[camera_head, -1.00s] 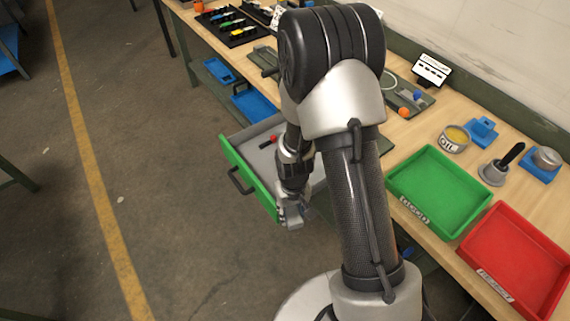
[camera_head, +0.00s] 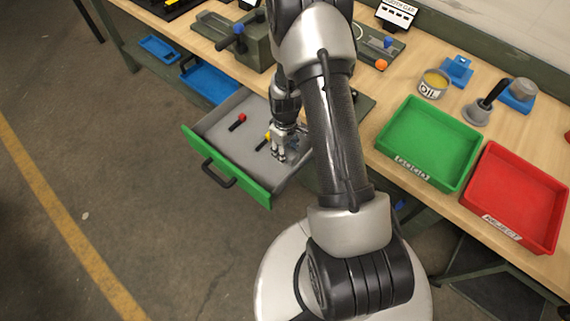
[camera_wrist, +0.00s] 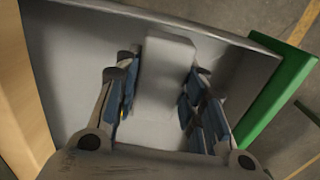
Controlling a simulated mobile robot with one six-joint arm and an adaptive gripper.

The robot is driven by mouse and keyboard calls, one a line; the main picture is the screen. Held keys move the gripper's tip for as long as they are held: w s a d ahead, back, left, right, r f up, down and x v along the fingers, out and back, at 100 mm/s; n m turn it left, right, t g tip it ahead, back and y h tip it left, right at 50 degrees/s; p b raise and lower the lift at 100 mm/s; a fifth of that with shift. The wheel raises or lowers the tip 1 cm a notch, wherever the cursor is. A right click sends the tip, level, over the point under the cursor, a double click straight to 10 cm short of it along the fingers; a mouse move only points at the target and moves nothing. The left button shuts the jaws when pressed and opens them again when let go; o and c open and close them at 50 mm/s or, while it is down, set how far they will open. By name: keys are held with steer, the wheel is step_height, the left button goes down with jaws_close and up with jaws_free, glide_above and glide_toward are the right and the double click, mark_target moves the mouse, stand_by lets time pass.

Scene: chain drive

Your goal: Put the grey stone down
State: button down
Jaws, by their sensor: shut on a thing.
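My gripper (camera_head: 281,152) is inside or just over the open drawer, near its right end, pointing down. In the wrist view my gripper (camera_wrist: 160,90) has its blue-padded fingers on either side of the grey stone (camera_wrist: 168,72), a pale oblong block, and is shut on it. In the head view the stone is mostly hidden by the fingers. The drawer (camera_head: 216,126) has a grey inside and a green front; its grey floor and green front also show in the wrist view (camera_wrist: 270,100). I cannot tell whether the stone touches the drawer floor.
A red-ended tool (camera_head: 238,121) and a yellow-ended tool (camera_head: 264,141) lie in the drawer, the yellow one close to my gripper. A green tray (camera_head: 428,182) and a red tray (camera_head: 515,235) stand on the bench. The drawer's front left is clear.

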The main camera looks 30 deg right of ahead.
mark_target(285, 166)
step_height(285, 166, down, 8)
steer(key=shift+w+r+b, duration=0.1)
steer(key=shift+r+b, duration=0.05)
steer(key=shift+b, duration=0.85)
steer(key=shift+r, duration=0.1)
steer(key=c, duration=1.5)
jaws_free()
steer(key=shift+f, duration=0.25)
steer(key=o, duration=0.5)
steer(key=shift+c, duration=0.2)
steer(key=shift+r, duration=0.1)
